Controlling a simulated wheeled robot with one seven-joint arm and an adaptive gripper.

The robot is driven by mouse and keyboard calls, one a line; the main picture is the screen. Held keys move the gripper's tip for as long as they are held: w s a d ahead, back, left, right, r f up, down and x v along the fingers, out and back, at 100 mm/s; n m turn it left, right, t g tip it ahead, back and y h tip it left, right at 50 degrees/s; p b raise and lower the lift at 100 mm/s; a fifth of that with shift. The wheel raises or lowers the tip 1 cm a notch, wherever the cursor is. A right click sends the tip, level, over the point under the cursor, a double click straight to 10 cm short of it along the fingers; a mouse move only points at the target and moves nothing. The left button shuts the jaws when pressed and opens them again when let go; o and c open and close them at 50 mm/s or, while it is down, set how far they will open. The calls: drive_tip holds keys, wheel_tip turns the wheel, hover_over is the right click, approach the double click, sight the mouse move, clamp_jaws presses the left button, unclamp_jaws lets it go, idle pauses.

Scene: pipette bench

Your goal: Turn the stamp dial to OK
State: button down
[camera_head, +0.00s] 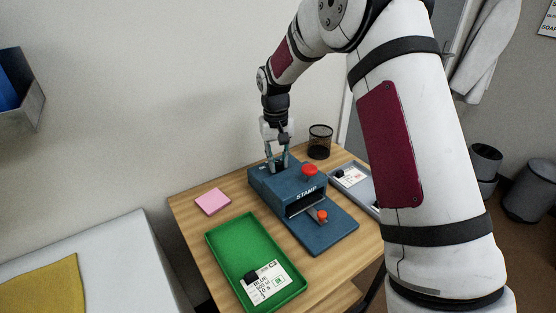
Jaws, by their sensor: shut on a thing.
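The blue stamp machine (272,187) stands on the wooden table, with "STAMP" on its front and a red button (309,170) on top. My gripper (278,166) points down at the top rear left of the machine. Its fingers are shut on a small dark part there, which appears to be the stamp dial (279,169). The fingers mostly hide it, and its setting cannot be read.
A green tray (219,232) with a labelled card (267,283) is at front left. A grey tray (373,207) with another card (349,177) is at right. A pink pad (212,201) and a black mesh cup (320,143) stand nearby. My arm covers the right side.

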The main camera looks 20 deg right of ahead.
sight(277, 163)
drive_tip(key=shift+n, duration=0.8)
drive_tip(key=shift+w, duration=0.1)
drive_tip(key=c, duration=1.7)
unclamp_jaws()
drive_tip(key=shift+o, duration=0.2)
wheel_tip(277, 163, up, 12)
drive_tip(key=shift+a, duration=0.25)
